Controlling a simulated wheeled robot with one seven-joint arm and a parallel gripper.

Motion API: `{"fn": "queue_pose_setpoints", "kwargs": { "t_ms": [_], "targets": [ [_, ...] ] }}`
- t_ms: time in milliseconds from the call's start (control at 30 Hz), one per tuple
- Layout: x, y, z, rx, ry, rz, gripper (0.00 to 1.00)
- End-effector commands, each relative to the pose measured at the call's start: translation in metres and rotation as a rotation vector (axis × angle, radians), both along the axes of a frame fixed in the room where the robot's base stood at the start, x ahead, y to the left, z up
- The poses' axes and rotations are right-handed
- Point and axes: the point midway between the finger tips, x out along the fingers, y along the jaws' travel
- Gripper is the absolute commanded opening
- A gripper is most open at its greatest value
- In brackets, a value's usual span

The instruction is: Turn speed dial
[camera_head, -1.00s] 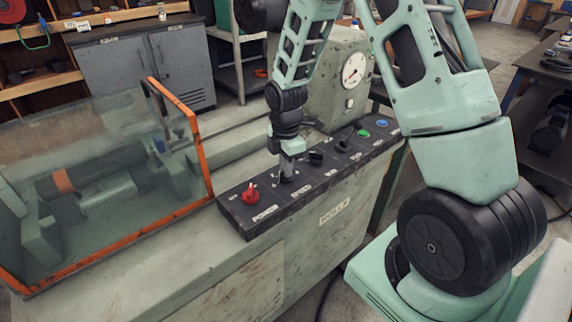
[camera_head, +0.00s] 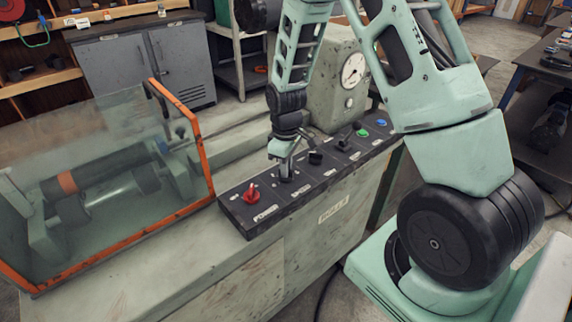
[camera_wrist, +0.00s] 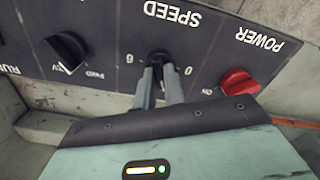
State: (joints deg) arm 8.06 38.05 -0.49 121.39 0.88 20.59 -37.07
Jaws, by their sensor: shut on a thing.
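The black speed dial (camera_wrist: 160,58) sits on the dark control panel under the label SPEED, with 0 and 6 printed to its sides in the wrist view. My gripper (camera_wrist: 159,80) is shut on the dial, one finger on each side of it. The fingers hide part of the dial, so its pointer is hard to read. In the head view my gripper (camera_head: 286,172) reaches down onto the panel (camera_head: 262,228) just right of the red power knob (camera_head: 251,193).
The red power knob also shows in the wrist view (camera_wrist: 239,81), close to my fingers. A black knob (camera_wrist: 66,50) is on the other side. Green (camera_head: 362,133) and blue (camera_head: 381,123) buttons are further along the panel. An orange-framed guard (camera_head: 188,125) stands to the left.

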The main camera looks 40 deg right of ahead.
Motion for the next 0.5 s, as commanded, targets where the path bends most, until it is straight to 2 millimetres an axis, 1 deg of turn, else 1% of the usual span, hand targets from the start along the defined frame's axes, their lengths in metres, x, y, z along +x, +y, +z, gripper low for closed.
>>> {"fn": "queue_pose_setpoints", "kwargs": {
  "t_ms": [500],
  "targets": [
    [0.0008,-0.0003,0.0019,-0.001,-0.003,-0.491,0.0]
  ]
}}
